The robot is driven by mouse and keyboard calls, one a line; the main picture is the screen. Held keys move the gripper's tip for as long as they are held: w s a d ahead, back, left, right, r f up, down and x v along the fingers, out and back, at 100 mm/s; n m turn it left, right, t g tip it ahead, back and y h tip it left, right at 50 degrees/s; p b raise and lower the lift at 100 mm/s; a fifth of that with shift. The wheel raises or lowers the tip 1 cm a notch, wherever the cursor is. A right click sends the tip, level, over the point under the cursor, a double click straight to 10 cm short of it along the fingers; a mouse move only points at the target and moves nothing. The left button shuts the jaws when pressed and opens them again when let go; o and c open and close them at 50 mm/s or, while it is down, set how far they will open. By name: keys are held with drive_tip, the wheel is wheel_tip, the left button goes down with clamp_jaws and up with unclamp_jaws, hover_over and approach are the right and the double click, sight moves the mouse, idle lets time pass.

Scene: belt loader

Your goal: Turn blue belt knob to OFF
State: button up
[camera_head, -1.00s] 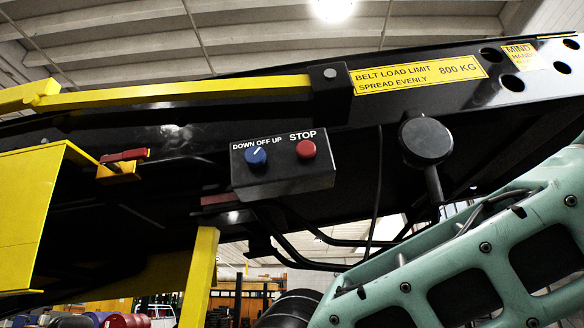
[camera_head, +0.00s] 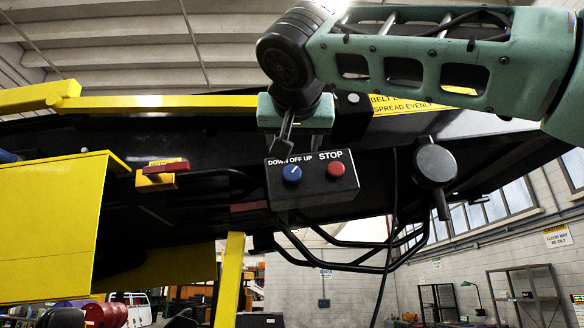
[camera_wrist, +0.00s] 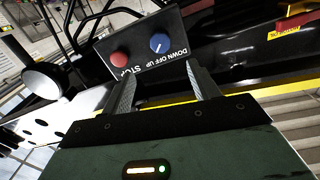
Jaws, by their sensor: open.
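The blue knob (camera_head: 291,174) is on the front of a black control box (camera_head: 313,198), under the label DOWN OFF UP. Its white pointer line slants up and right, towards UP. My gripper (camera_head: 279,148) is in front of the box's upper left part, its fingertips just above the knob. In the wrist view my gripper (camera_wrist: 160,78) is open and empty, with the blue knob (camera_wrist: 159,43) beyond the tips and roughly between them. I see no contact with the knob.
A red STOP button (camera_head: 336,170) sits close to the right of the knob. A round black part (camera_head: 435,166) on a stem stands further right. A red-and-yellow latch (camera_head: 162,174) is at left. Black bent bars (camera_head: 345,264) and a cable hang below the box.

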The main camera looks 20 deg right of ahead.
sight(292, 174)
drive_tip(key=p+x, duration=0.4)
drive_tip(key=x, duration=0.7)
drive_tip(key=shift+w+d, duration=0.1)
drive_tip(key=shift+w, duration=0.1)
drive_tip(key=shift+w+d+f, duration=0.1)
drive_tip(key=shift+w+d, duration=0.05)
drive_tip(key=shift+w, duration=0.5)
drive_tip(key=c, duration=1)
